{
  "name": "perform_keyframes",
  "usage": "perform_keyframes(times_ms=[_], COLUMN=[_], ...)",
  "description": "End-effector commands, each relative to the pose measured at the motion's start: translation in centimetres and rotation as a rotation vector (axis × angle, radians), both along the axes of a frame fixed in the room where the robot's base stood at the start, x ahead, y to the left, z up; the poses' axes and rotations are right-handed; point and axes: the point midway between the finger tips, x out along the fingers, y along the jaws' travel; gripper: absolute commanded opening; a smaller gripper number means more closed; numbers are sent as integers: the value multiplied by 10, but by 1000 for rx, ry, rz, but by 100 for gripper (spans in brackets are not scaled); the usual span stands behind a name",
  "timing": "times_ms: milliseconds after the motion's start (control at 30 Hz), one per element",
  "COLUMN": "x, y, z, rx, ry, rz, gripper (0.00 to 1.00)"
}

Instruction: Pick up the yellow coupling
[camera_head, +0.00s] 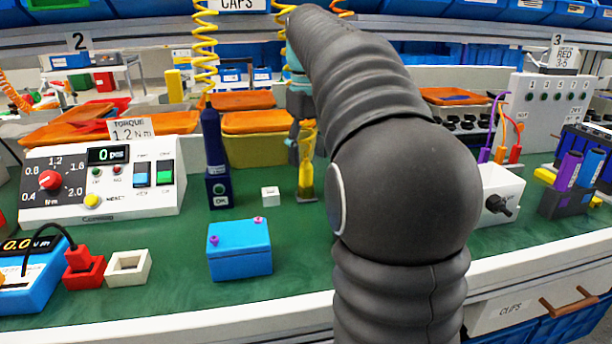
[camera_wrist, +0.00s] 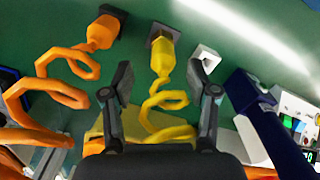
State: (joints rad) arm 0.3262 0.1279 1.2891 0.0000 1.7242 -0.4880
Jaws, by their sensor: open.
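The yellow coupling (camera_wrist: 162,58) stands on a small dark base, with a yellow coiled hose running from it towards my wrist. It also shows in the head view as an upright yellow piece (camera_head: 306,178) left of my arm. My gripper (camera_wrist: 160,76) is open, with one finger on each side of the coupling and visible gaps on both sides. Nothing is held. In the head view, my arm hides most of the gripper.
An orange coupling (camera_wrist: 103,32) with its coiled hose stands left of the yellow one in the wrist view. A small white block (camera_head: 270,196) and a dark blue tool (camera_head: 214,160) stand close by. A blue box (camera_head: 239,250) sits nearer the bench front.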

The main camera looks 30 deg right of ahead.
Motion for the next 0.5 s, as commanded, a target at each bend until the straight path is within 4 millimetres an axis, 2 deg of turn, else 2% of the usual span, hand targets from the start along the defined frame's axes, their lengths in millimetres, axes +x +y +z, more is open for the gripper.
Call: perform_keyframes(times_ms=[100, 233, 500], x=[2, 2, 2], y=[4, 4, 4], z=[-19, -35, -43], rx=[1, 1, 0], ry=[2, 2, 0], rz=[1, 0, 0], gripper=[59, 59, 59])
